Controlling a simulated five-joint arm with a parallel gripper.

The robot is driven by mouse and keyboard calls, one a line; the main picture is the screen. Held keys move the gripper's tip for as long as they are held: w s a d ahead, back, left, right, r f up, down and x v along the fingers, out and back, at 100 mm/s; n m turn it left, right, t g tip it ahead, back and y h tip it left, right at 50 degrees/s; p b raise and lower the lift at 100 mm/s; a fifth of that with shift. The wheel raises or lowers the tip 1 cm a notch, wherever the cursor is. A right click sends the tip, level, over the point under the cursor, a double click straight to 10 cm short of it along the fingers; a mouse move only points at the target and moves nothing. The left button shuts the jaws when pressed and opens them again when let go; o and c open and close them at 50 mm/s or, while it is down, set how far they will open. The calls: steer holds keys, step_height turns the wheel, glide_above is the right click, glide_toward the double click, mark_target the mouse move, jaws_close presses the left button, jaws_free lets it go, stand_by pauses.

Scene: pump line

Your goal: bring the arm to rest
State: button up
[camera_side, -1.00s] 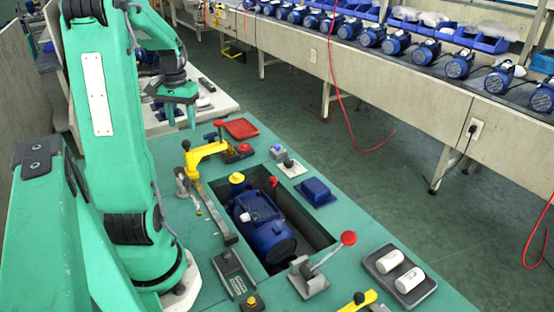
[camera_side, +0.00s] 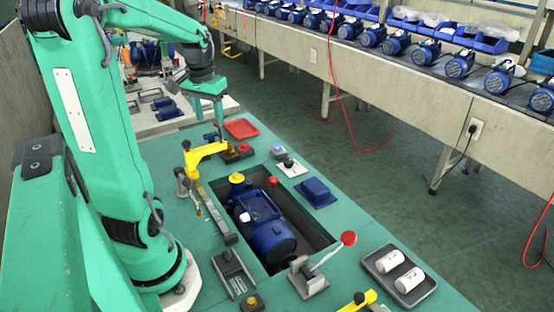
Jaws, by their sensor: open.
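My gripper (camera_side: 207,106) hangs pointing down from my green arm, near the far end of the green worktable (camera_side: 350,232). Its two fingers are apart and nothing shows between them. It is above the area by the far yellow clamp (camera_side: 206,153) and left of the red tray (camera_side: 241,129). Whether the fingertips clear the surface is hard to tell. A blue pump (camera_side: 265,235) lies in the recess of the worktable, well in front of the gripper and apart from it.
A toggle clamp with a red knob (camera_side: 348,238) rises at the recess's near right corner. A grey tray (camera_side: 425,291) holds two white cylinders. A blue block (camera_side: 315,193) sits right of the recess. A bench with several blue pumps (camera_side: 396,43) runs behind, across open floor.

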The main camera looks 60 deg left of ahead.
steer(key=s+d+r+m+t, duration=0.1)
steer(key=d+m+t, duration=0.1)
steer(key=d, duration=1)
steer(key=d+r+m+t+h, duration=0.1)
steer(key=d+m, duration=0.3)
steer(key=d, duration=0.9)
steer(key=shift+s+r+m+t, duration=0.3)
steer(key=shift+s+m+t, duration=0.1)
steer(key=shift+t, duration=0.4)
